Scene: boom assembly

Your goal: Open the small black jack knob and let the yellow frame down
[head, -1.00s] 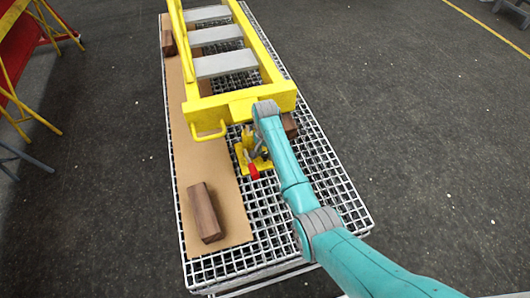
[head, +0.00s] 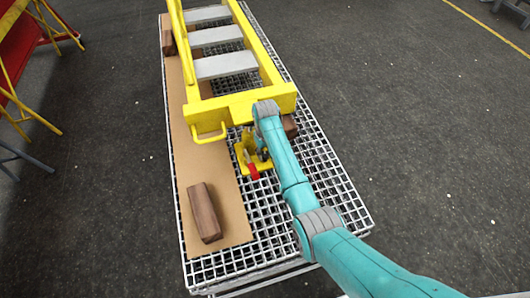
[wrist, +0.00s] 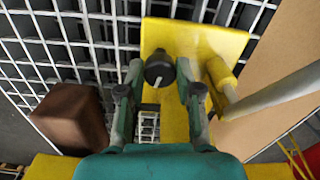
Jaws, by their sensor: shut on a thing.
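The yellow frame (head: 240,106) lies lengthwise over the grating, its near crossbar above a small yellow jack (head: 241,155). The jack has a red-tipped handle (head: 253,172). In the wrist view the jack's yellow base (wrist: 205,40) is under my fingers, with a pale rod-like handle (wrist: 275,93) to the right. The small black knob (wrist: 159,68) sits between my fingertips. My gripper (wrist: 160,80) is shut on it, one finger on each side. In the head view my arm partly hides the jack and the knob.
A wooden block (head: 204,211) lies on the brown board (head: 215,180) near the front. Another block (head: 290,126) is just right of my wrist under the crossbar; it also shows in the wrist view (wrist: 72,115). The metal grating (head: 330,180) is bare on the right.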

